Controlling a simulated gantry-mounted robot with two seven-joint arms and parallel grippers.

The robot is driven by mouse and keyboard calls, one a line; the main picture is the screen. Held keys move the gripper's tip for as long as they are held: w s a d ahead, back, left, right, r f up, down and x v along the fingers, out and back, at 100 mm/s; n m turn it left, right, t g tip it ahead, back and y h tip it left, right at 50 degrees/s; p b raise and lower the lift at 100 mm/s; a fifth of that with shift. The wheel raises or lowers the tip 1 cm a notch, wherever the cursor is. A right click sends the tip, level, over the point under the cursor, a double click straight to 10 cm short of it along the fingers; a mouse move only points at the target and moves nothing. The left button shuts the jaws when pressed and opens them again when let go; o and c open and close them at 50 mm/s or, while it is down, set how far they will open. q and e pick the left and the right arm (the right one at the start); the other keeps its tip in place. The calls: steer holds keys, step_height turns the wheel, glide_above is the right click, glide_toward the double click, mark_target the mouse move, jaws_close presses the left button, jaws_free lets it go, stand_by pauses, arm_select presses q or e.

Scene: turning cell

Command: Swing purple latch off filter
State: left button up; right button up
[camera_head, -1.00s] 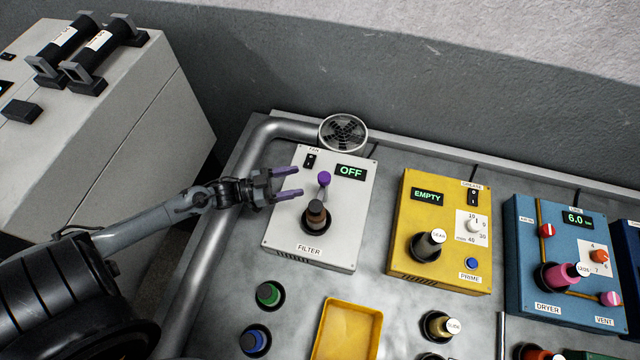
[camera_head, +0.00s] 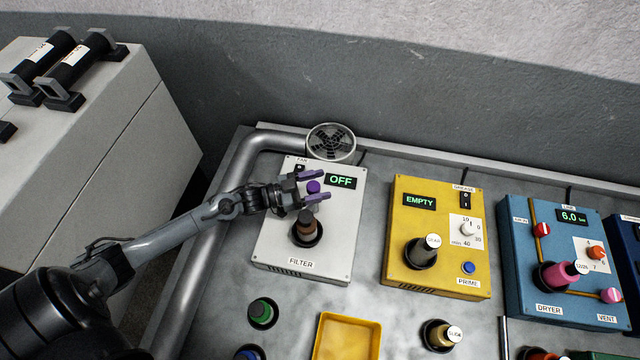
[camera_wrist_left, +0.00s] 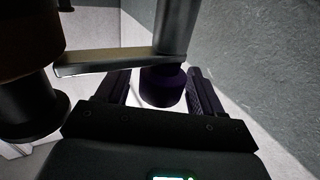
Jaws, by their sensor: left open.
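The white filter box (camera_head: 330,262) stands at the left of the bench, and its display (camera_head: 341,181) reads OFF. The purple latch knob (camera_head: 314,187) is above the brown filter cartridge (camera_head: 306,226), which sits in a black socket. My left gripper (camera_head: 318,186) is open, with its two purple fingers on either side of the latch knob. In the left wrist view the dark purple knob (camera_wrist_left: 163,86) lies between the fingers, with a metal latch arm (camera_wrist_left: 118,63) running from it to the left. Whether the fingers touch it is unclear. My right gripper is not in view.
A fan (camera_head: 331,142) and a pipe stand behind the filter box. A yellow box (camera_head: 432,272) and a blue dryer box (camera_head: 515,285) are to the right. A yellow tray (camera_head: 347,338) and a green-topped bottle (camera_head: 262,313) are in front.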

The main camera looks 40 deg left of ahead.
arm_select(q)
steer(key=shift+w+d, duration=0.25)
steer(key=shift+w, duration=0.1)
jaws_close()
stand_by(0.3)
